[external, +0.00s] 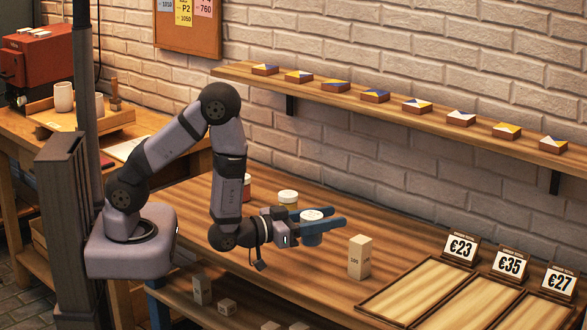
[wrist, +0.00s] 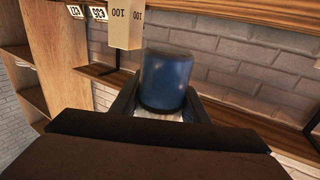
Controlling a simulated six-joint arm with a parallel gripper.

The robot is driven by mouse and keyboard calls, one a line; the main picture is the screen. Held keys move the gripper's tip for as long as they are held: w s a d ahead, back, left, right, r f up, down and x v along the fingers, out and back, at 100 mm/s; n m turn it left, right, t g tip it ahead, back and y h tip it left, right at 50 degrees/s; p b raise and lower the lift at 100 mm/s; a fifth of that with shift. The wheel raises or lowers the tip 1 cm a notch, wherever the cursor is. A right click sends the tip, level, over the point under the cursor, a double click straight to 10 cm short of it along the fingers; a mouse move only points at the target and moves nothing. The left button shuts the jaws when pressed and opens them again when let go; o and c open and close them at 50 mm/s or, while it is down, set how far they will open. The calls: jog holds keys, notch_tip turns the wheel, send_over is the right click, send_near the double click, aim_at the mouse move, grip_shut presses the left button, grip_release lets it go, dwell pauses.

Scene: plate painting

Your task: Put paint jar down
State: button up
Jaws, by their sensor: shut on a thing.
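My gripper (external: 331,226) is shut on a blue paint jar (external: 312,239) with a white lid, one finger on each side of it. The jar stands upright in the external view, over the wooden table near the back row of jars. I cannot tell whether its base touches the tabletop. In the wrist view, which looks upside down, the blue jar (wrist: 166,80) fills the space between the dark fingers, and its lid is mostly hidden. A yellow paint jar (external: 288,203) and a partly hidden red paint jar (external: 246,182) stand behind my gripper.
A tall block marked 100 (external: 359,257) stands just right of my gripper. Shallow wooden trays (external: 412,290) with price signs (external: 461,247) lie at the right. A wall shelf (external: 340,97) with small painted pieces runs above. The tabletop (external: 300,280) in front is bare.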

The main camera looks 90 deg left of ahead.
jog(key=shift+f+p, duration=0.3)
jog(key=shift+f, duration=1.45)
jog(key=shift+f, duration=0.1)
jog(key=shift+f, duration=1.85)
jog(key=shift+f, duration=0.1)
jog(key=shift+f, duration=0.15)
jog(key=o, duration=1.1)
jog(key=shift+o, duration=0.2)
